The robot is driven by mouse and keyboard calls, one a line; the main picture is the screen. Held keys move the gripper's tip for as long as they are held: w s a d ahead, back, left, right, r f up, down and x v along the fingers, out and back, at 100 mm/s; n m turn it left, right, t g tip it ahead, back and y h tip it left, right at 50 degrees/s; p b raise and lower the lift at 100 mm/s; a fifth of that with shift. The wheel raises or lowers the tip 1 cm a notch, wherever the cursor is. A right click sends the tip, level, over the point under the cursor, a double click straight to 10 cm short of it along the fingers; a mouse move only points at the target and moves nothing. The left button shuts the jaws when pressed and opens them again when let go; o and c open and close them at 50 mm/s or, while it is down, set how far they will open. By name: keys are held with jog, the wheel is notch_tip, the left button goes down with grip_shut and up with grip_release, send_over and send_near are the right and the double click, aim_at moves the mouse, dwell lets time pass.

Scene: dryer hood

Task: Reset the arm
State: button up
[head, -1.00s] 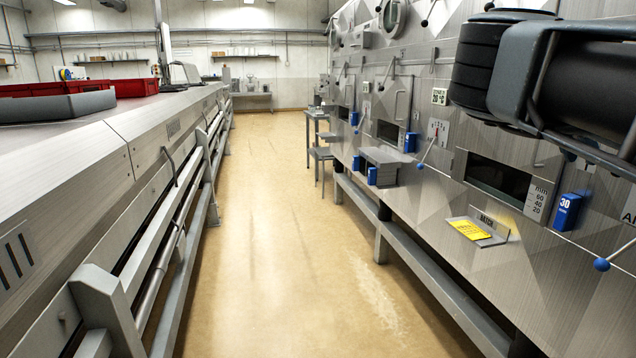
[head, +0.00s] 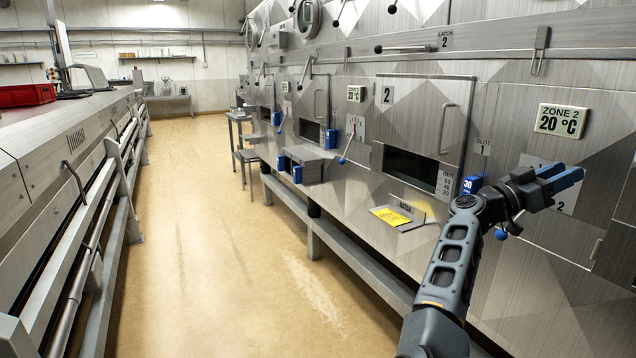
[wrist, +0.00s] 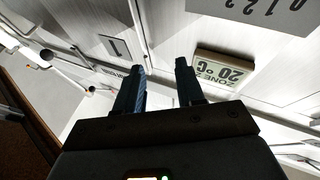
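My arm (head: 449,260) reaches up from the lower right of the head view. My gripper (head: 570,174) is at its end, pointing right, in front of the metal machine wall and below the ZONE 2 display (head: 561,121). In the wrist view my gripper (wrist: 161,78) shows two dark fingers spread apart with nothing between them. The display, reading 20 °C, also shows beyond the right finger (wrist: 222,72). I see no object held.
A long counter (head: 40,165) with a red crate (head: 27,95) lines the left. The floor aisle (head: 200,240) between is clear.

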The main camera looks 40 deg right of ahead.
jog(key=w+a+f+n+t+y, duration=0.2)
jog(key=a+f+n+t, duration=0.2)
jog(key=a+n+t, duration=0.7)
jog(key=w+a+f+n+t+y, duration=0.2)
jog(key=a+f+n+t, duration=0.35)
jog(key=t, duration=0.75)
jog(key=w+a+f+n+t+y, duration=0.2)
jog(key=a+f+n+t, duration=0.1)
jog(key=a+n+t, duration=0.8)
jog(key=s+a+f+m+g+y, duration=0.1)
jog(key=s+a+y, duration=0.3)
jog(key=a, duration=0.5)
jog(key=s+a+f+m+g+y, duration=0.1)
jog(key=s+a+f+g+y, duration=0.2)
jog(key=s+a, duration=0.6)
jog(key=s+a+f+m+g+y, duration=0.1)
jog(key=s+a+f+y, duration=0.3)
jog(key=a, duration=0.5)
jog(key=s+g+y, duration=0.1)
jog(key=s, duration=0.1)
jog(key=shift+s+a, duration=0.3)
jog(key=shift+a, duration=0.05)
jog(key=shift+f, duration=0.1)
jog(key=shift+c, duration=0.4)
